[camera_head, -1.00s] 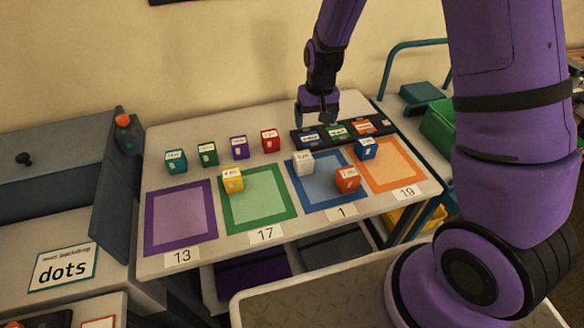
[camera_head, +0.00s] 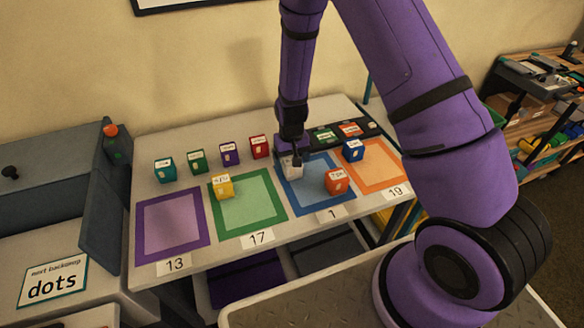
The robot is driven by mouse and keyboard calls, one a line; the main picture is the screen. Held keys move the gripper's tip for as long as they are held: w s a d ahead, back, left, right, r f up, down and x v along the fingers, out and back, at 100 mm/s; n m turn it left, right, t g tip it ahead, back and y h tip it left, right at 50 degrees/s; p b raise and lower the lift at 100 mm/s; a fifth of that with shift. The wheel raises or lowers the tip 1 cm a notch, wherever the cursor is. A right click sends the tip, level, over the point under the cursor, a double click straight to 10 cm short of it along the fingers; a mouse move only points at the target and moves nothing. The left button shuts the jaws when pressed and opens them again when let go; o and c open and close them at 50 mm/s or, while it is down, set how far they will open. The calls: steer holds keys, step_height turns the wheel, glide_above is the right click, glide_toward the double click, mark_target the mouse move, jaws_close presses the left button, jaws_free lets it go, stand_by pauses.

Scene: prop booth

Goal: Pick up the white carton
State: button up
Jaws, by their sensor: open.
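The white carton (camera_head: 292,172) is a small box on the upper left part of the blue-bordered square (camera_head: 325,209). My gripper (camera_head: 291,157) is right at the carton's top, pointing down, and hides its upper part. The jaws are open. The view is too small to tell whether the fingers touch the carton or stand around it.
An orange-red box (camera_head: 336,182) and a blue box (camera_head: 353,150) stand to the right. A yellow box (camera_head: 222,186) is to the left. Teal (camera_head: 164,170), green (camera_head: 197,161), purple (camera_head: 229,153) and red (camera_head: 259,147) boxes line the back. A dark tray (camera_head: 369,125) lies behind.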

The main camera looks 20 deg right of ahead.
steer(key=shift+d+f, duration=0.15)
steer(key=shift+f, duration=2.15)
steer(key=shift+c, duration=0.4)
steer(key=c, duration=1)
